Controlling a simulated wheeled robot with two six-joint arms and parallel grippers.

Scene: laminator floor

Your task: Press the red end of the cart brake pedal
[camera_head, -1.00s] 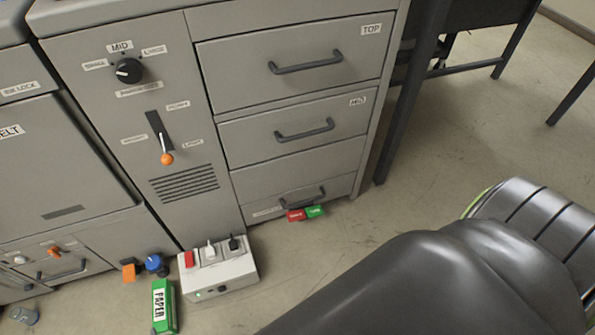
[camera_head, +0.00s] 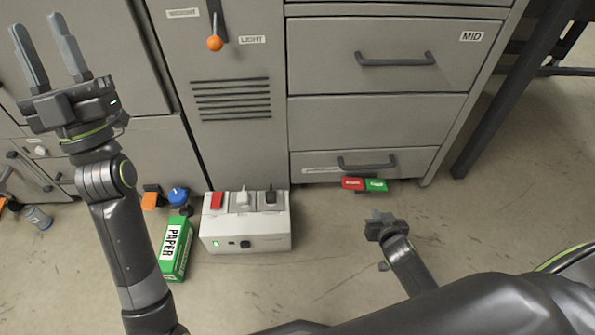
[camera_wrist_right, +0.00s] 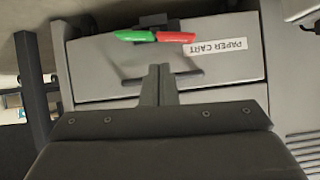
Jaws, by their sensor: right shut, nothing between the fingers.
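The cart brake pedal is a small two-coloured bar at the floor, under the lowest cart front. Its red end (camera_head: 353,183) is on the left and its green end (camera_head: 376,185) on the right in the head view. The wrist view is turned over, with the red end (camera_wrist_right: 177,37) right of the green end (camera_wrist_right: 135,36). My right gripper (camera_head: 379,215) is shut and empty, low in front of the pedal and apart from it in the head view. Its closed fingers (camera_wrist_right: 159,72) point toward the pedal in the wrist view. My left gripper (camera_head: 45,28) is raised and open, far left.
The paper cart front (camera_head: 410,160) has a handle just above the pedal. A white socket box (camera_head: 245,240) and a green PAPER box (camera_head: 176,248) stand on the floor to the left. A dark table leg (camera_head: 510,100) is at right. Floor around my right gripper is clear.

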